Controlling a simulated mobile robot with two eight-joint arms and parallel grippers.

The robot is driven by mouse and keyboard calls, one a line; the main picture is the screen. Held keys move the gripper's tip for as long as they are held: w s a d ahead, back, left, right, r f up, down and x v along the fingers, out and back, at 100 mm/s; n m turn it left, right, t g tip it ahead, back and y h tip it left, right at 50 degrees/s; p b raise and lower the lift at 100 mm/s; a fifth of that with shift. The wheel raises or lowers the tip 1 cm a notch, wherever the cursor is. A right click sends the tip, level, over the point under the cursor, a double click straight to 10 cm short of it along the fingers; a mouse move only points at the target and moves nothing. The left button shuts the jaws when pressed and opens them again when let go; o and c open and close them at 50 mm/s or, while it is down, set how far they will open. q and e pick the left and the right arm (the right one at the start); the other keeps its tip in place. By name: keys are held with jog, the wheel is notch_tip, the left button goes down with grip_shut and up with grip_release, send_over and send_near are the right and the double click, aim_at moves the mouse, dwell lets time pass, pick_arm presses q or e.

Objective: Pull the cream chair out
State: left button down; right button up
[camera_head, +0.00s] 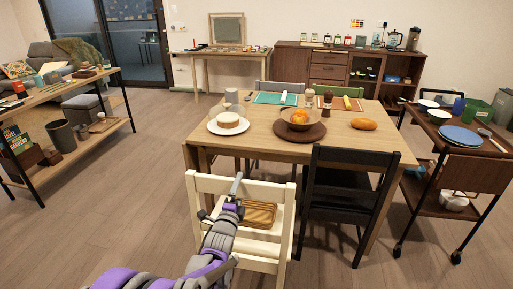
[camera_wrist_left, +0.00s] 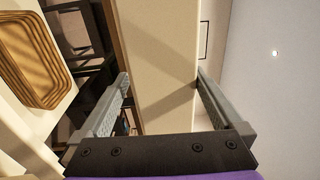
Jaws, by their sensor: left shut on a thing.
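The cream chair (camera_head: 268,192) stands at the near left side of the wooden table, its back toward me. My left gripper (camera_head: 238,188) is shut on the top rail of its backrest. In the left wrist view the cream rail (camera_wrist_left: 155,50) runs between the two fingers of the gripper (camera_wrist_left: 161,78). A brown slatted tray (camera_head: 261,214) lies on the chair's seat and also shows in the left wrist view (camera_wrist_left: 38,55). My arm hides part of the backrest and seat. My right gripper is not in view.
The wooden table (camera_head: 258,143) holds a cake on a plate (camera_head: 228,121), a fruit bowl (camera_head: 299,119) and bread (camera_head: 364,124). A black chair (camera_head: 344,185) stands close on the right. A trolley (camera_head: 462,165) is farther right. Floor at the left (camera_head: 120,205) is clear.

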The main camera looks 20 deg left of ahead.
pick_arm(q)
grip_release()
jog(key=shift+w+d+f+g, duration=0.1)
jog(key=shift+w+f+g, duration=0.05)
jog(key=shift+f, duration=0.4)
jog(key=shift+w+d+f+g, duration=0.1)
jog(key=shift+f+g, duration=0.05)
jog(key=shift+f, duration=0.35)
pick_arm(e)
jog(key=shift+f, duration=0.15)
pick_arm(q)
jog(key=v, duration=1.1)
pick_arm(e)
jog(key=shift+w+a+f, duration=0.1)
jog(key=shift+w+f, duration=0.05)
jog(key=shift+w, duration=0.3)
pick_arm(q)
jog(key=shift+s+a+f, duration=0.1)
jog(key=shift+s, duration=0.05)
